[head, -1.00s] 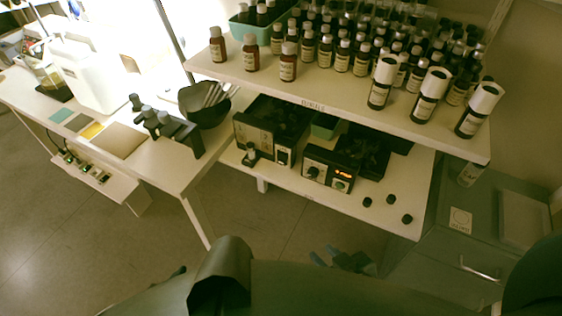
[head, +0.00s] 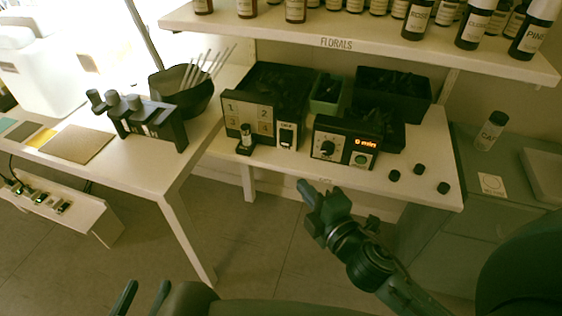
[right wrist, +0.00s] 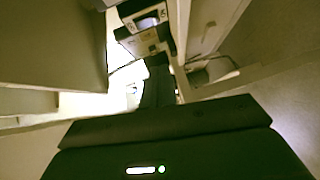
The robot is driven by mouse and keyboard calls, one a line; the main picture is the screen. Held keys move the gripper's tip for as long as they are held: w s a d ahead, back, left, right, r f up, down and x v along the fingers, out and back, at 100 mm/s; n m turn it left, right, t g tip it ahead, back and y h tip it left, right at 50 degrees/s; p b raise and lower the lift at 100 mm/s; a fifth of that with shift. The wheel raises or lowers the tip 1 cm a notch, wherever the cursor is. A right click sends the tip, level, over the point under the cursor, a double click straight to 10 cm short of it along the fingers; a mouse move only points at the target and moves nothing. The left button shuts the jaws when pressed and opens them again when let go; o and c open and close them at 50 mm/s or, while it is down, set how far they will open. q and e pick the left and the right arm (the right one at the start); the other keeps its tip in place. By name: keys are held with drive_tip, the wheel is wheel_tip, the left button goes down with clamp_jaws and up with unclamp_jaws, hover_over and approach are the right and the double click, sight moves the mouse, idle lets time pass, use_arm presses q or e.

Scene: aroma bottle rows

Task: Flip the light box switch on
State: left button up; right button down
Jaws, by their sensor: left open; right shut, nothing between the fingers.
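A dark box with panels numbered 1 to 4 (head: 249,120) stands on the lower shelf in the head view, and I take it to be the light box. My right gripper (head: 312,192) is shut and empty, in front of and below the shelf edge, apart from the box. Its dark fingers also show in the right wrist view (right wrist: 158,88).
A black device (head: 345,143) with a knob and lit orange display stands right of the box. Black caps (head: 420,169) lie at the right. The upper shelf (head: 340,43) overhangs behind. Open floor lies below.

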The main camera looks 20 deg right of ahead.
drive_tip(key=shift+r, duration=0.1)
approach(280, 144)
drive_tip(key=w+a, duration=0.2)
drive_tip(key=a, duration=0.1)
drive_tip(key=shift+w+a, duration=0.2)
drive_tip(key=shift+w, duration=0.2)
drive_tip(key=shift+w+d+f, duration=0.25)
drive_tip(key=shift+w+d, duration=0.55)
drive_tip(key=shift+w, duration=0.1)
drive_tip(key=shift+w+d+f, duration=0.1)
drive_tip(key=shift+w+d, duration=0.25)
drive_tip(key=shift+w, duration=0.15)
